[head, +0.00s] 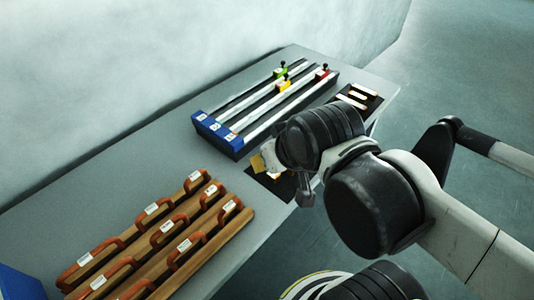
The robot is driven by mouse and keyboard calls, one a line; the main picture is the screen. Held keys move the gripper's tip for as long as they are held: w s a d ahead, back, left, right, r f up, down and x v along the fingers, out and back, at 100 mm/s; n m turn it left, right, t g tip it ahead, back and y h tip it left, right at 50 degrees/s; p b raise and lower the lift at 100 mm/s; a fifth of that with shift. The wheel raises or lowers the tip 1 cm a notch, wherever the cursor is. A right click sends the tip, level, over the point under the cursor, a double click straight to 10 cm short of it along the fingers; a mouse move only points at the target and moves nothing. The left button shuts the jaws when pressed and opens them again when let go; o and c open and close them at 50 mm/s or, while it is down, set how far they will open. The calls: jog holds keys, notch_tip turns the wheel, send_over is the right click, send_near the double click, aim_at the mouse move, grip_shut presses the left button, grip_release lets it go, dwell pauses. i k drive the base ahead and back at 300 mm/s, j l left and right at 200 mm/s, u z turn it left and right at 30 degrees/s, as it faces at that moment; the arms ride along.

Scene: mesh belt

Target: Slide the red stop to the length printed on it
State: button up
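The red stop (322,74), with a dark knob on top, sits near the far right end of the nearest rail (290,103). Any number on it is too small to read. A yellow stop (284,85) and a green stop (281,72) sit on the rails behind, also toward the far end. The rails start at blue end blocks (229,143) with white labels. My gripper (266,161) is low in front of the blue blocks, well apart from the red stop. My own wrist hides most of it, so its opening does not show clearly.
A dark mat (259,178) lies under my gripper, and another dark mat (369,104) with pale strips lies right of the rails. Wooden boards (233,229) with several labelled brown handles fill the table's near left. A wall stands behind; the table's front edge is close to my arm.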

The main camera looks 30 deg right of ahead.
aim_at(322, 75)
jog(key=i+l, duration=0.25)
jog(key=l, duration=0.25)
jog(key=i+l+z, duration=0.15)
jog(key=l, duration=0.3)
jog(key=i+l, duration=0.4)
jog(key=i+l+z, duration=0.1)
jog(key=i+l, duration=0.2)
jog(key=l, duration=0.25)
